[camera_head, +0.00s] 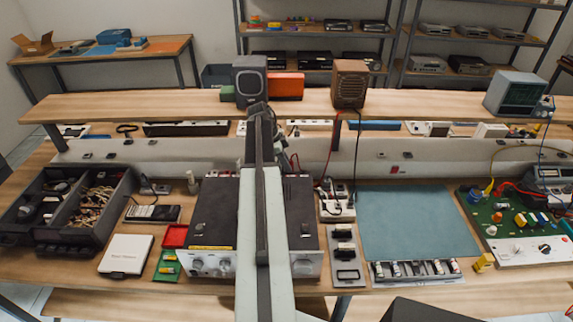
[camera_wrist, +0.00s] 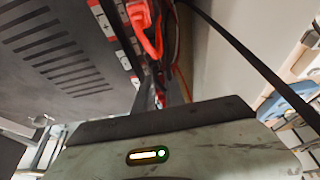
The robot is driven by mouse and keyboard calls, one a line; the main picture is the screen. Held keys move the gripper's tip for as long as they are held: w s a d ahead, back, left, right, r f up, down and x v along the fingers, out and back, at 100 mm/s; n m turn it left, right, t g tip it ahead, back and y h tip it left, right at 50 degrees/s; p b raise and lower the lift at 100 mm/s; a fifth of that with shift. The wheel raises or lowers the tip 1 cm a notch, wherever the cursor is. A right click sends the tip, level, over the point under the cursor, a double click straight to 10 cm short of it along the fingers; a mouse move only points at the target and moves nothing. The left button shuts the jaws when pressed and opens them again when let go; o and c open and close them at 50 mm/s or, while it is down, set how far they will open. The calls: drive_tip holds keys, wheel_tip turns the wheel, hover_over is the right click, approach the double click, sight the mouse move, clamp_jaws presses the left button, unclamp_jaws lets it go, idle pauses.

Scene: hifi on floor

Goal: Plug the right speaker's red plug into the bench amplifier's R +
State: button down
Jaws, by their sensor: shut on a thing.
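The bench amplifier (camera_head: 213,210) has a dark top and silver front; my arm hides its middle. In the wrist view its vented top (camera_wrist: 50,55) and terminal strip (camera_wrist: 108,25) with red and white markings show; I cannot read R +. My gripper (camera_wrist: 157,88) is at the amplifier's rear edge, shut on what appears to be the red plug (camera_wrist: 160,99). The jaws mostly hide it; I cannot tell whether it touches a socket. A bright red-orange piece (camera_wrist: 146,28) is beside the strip. The brown right speaker (camera_head: 349,84) stands on the raised shelf, with red and black leads below it.
A grey speaker (camera_head: 250,81) stands left on the shelf (camera_head: 430,101). A power strip (camera_head: 338,208) and blue mat (camera_head: 415,222) lie right of the amplifier. A black lead (camera_wrist: 235,42) crosses near my gripper. Parts bins (camera_head: 70,210) stand left.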

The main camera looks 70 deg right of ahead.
drive_tip(key=shift+f+b, duration=0.6)
drive_tip(key=shift+f, duration=0.05)
idle(1.9)
drive_tip(key=c, duration=1.3)
unclamp_jaws()
drive_tip(key=p+v, duration=0.7)
drive_tip(key=shift+r, duration=0.3)
drive_tip(key=shift+w+r, duration=0.15)
drive_tip(key=shift+r+p, duration=2.45)
drive_tip(key=shift+p, duration=0.2)
